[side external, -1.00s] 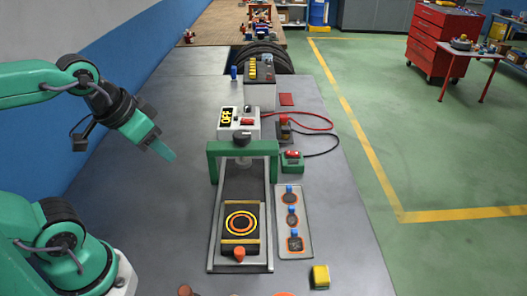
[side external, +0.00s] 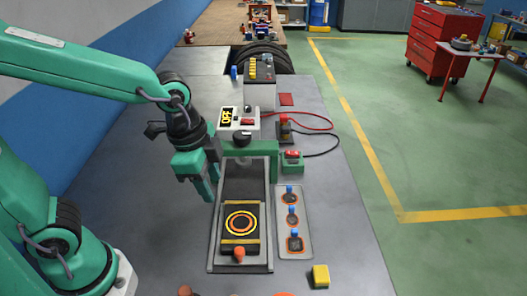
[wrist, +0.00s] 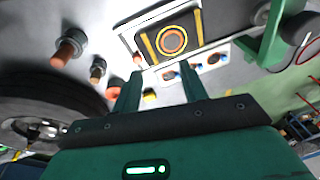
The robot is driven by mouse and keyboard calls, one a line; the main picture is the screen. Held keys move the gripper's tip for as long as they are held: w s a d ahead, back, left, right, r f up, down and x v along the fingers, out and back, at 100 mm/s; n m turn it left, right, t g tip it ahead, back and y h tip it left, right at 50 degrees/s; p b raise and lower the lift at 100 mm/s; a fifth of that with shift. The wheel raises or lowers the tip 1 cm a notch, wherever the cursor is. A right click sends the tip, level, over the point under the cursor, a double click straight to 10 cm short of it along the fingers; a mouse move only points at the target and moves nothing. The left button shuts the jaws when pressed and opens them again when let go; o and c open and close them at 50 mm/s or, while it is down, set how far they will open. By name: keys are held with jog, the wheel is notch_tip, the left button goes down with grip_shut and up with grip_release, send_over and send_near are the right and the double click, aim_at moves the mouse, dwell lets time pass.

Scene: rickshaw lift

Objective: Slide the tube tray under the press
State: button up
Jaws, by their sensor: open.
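The tube tray (side external: 240,222) is a dark square block with orange and yellow rings on top and an orange knob (side external: 239,254) at its near edge. It lies at the near end of a grey track (side external: 213,266). The tray also shows in the wrist view (wrist: 172,40). The press (side external: 262,147) is a green arch over the far part of the track, with a dark knob on top. My gripper (side external: 207,190) is open and empty, pointing down to the left of the track, beside the press's left side, which it hides. In the wrist view my fingers (wrist: 158,92) stand apart.
A plate (side external: 306,250) with several blue-topped pegs lies right of the track. A yellow block (side external: 320,276) sits at the near right. The bench left of the track is mostly clear.

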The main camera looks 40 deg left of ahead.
aim_at(239, 250)
jog(key=d+f+m+g, duration=0.1)
jog(key=d+f+m, duration=0.2)
jog(key=d+f+m+g, duration=0.1)
jog(key=d+f+m, duration=0.2)
jog(key=d+m, duration=0.1)
jog(key=shift+d+f+y, duration=0.25)
jog(key=shift+f+y, duration=0.1)
jog(key=shift+y, duration=0.05)
jog(key=shift+f, duration=0.2)
jog(key=shift+f, duration=3.7)
grip_shut()
